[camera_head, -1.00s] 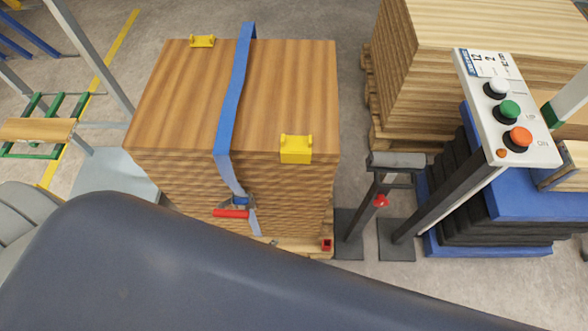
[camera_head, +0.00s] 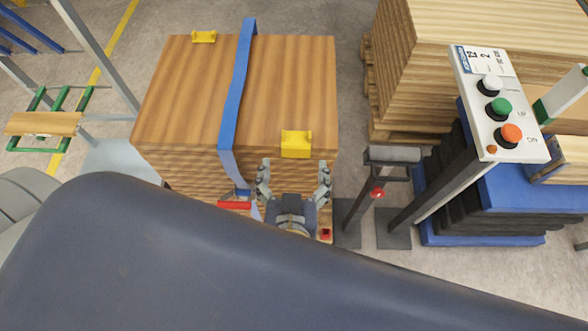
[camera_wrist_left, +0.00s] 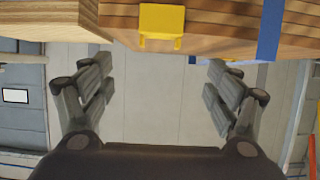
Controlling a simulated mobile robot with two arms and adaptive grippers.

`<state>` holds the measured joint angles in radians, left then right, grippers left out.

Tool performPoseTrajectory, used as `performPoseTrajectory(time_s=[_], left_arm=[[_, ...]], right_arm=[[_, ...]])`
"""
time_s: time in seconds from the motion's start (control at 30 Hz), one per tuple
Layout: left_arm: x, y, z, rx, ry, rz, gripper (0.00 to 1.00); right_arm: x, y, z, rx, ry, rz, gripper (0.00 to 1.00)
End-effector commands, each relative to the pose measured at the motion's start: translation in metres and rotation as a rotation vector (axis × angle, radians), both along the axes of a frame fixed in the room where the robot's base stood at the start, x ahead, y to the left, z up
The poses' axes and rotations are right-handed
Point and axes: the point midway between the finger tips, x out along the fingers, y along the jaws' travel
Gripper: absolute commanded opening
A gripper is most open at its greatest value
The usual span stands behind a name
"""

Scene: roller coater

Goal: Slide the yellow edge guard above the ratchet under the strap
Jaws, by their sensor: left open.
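The yellow edge guard (camera_head: 296,144) sits on the near top edge of the wooden stack (camera_head: 270,90), to the right of the blue strap (camera_head: 236,90) and apart from it. The ratchet with its red handle (camera_head: 234,205) hangs on the strap at the stack's near face, left of the guard. My left gripper (camera_head: 293,172) is open and empty, just in front of and below the guard. In the left wrist view the guard (camera_wrist_left: 161,22) is at the top centre, between and beyond the open fingers (camera_wrist_left: 155,85), with the strap (camera_wrist_left: 270,30) to its right. My right gripper is not in view.
A second yellow guard (camera_head: 204,37) sits on the far edge, left of the strap. A control post with buttons (camera_head: 497,105) and a grey-topped stand (camera_head: 393,155) are at the right. Another wood stack (camera_head: 480,60) stands behind them. A green rack (camera_head: 50,120) is at the left.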

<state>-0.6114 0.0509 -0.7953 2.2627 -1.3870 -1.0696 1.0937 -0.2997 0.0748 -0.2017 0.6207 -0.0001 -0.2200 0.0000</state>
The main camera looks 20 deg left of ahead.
Motion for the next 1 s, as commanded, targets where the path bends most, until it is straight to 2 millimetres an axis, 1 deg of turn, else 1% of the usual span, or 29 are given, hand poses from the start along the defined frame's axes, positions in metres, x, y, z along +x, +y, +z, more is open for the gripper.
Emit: performPoseTrajectory(time_s=[0.13, 0.27, 0.5, 0.7, 0.83, 1.0], left_arm=[[0.004, 0.001, -0.001, 0.002, -0.001, -0.001, 0.82], [0.016, 0.004, -0.005, 0.004, -0.003, -0.002, 0.82], [0.055, 0.016, -0.020, 0.005, -0.002, -0.002, 0.82], [0.081, 0.023, -0.033, 0.004, -0.001, -0.005, 0.82], [0.091, 0.026, -0.039, 0.002, 0.000, -0.004, 0.82], [0.096, 0.027, -0.042, 0.002, 0.002, -0.003, 0.82]], right_arm=[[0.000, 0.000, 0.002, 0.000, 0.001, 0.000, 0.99], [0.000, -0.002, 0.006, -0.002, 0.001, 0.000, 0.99], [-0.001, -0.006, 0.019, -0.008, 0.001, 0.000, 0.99], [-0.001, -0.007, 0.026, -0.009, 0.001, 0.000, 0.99], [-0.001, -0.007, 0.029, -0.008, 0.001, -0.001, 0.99], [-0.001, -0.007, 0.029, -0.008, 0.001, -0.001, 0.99]])
